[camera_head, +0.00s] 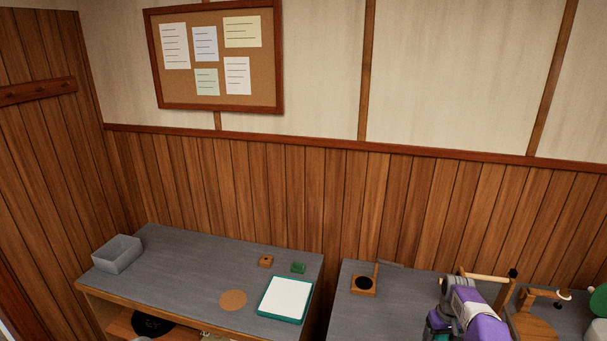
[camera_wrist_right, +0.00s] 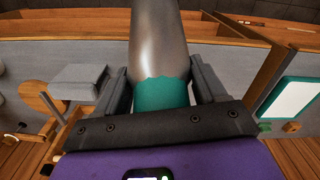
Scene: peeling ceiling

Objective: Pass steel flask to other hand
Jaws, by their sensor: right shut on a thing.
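The steel flask (camera_wrist_right: 160,45) is a shiny grey cylinder with a teal band at its near end. It shows in the right wrist view, where it runs up past the top edge. My right gripper (camera_wrist_right: 162,85) is shut on it, with one dark finger on each side near the teal band. The head view shows only a purple and grey part of my right arm at the bottom right, and I cannot make out the flask there. My left gripper is in neither view.
A grey bin (camera_head: 117,254), a cork disc (camera_head: 233,300) and a white-topped teal tray (camera_head: 286,298) are on the left table (camera_head: 190,265). A gap separates it from the right table, which holds a small wooden block (camera_head: 364,285) with a dark round top and wooden stands (camera_head: 540,294).

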